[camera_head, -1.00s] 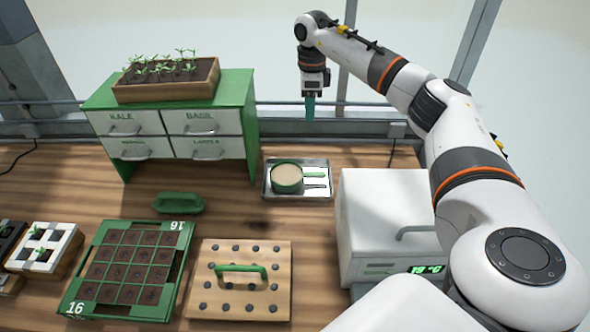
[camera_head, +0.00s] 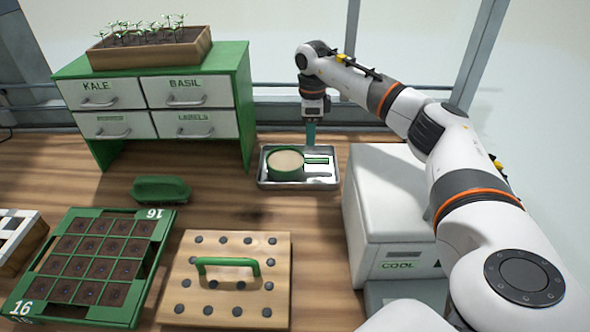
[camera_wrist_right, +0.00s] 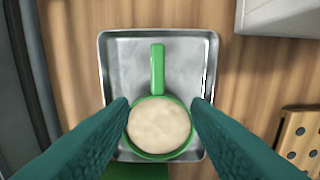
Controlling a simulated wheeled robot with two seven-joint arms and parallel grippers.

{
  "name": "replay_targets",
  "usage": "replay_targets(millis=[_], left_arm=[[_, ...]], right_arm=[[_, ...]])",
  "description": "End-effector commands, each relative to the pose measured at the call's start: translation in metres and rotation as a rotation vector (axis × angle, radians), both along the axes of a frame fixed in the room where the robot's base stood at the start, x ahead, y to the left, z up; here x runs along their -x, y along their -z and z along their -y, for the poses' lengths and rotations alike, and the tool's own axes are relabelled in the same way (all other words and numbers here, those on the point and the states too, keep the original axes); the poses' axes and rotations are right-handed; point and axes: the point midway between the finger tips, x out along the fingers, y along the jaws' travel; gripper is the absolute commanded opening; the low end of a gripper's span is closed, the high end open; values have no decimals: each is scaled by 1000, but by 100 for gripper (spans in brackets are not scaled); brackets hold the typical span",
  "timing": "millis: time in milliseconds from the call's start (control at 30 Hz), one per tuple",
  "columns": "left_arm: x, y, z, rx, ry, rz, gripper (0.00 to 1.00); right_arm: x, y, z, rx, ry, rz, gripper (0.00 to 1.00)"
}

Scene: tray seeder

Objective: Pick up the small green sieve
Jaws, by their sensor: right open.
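The small green sieve (camera_head: 271,167) lies in a shallow metal tray (camera_head: 295,184), with its round beige mesh facing up. In the right wrist view the sieve (camera_wrist_right: 157,156) is near the lower middle of the tray (camera_wrist_right: 120,62), and its straight green handle (camera_wrist_right: 157,70) points up the picture. My right gripper (camera_head: 311,140) hangs fingers down over the tray in the head view. In the wrist view its two teal fingers (camera_wrist_right: 160,112) are spread to either side of the sieve and hold nothing. Whether they touch its rim I cannot tell. My left gripper is not in view.
A white cooler box (camera_head: 385,205) stands right of the tray. A green cabinet with white drawers (camera_head: 190,92) stands left. A wooden dibber board with a green handle (camera_head: 215,290), a green seed tray (camera_head: 150,222) and a green handled block (camera_head: 161,189) lie in front.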

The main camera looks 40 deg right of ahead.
Motion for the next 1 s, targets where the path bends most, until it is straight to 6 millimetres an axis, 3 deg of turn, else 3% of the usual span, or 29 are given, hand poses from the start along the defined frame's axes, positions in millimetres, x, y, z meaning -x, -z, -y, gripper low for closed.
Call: replay_targets(millis=[200,467,700,1000], left_arm=[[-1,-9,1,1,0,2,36],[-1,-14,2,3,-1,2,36],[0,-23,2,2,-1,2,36],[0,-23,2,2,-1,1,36]], right_arm=[[1,37,0,0,0,-5,44],[-1,57,-1,0,-1,-4,44],[-4,92,-1,0,1,-4,44],[-5,101,-1,0,0,-1,44]])
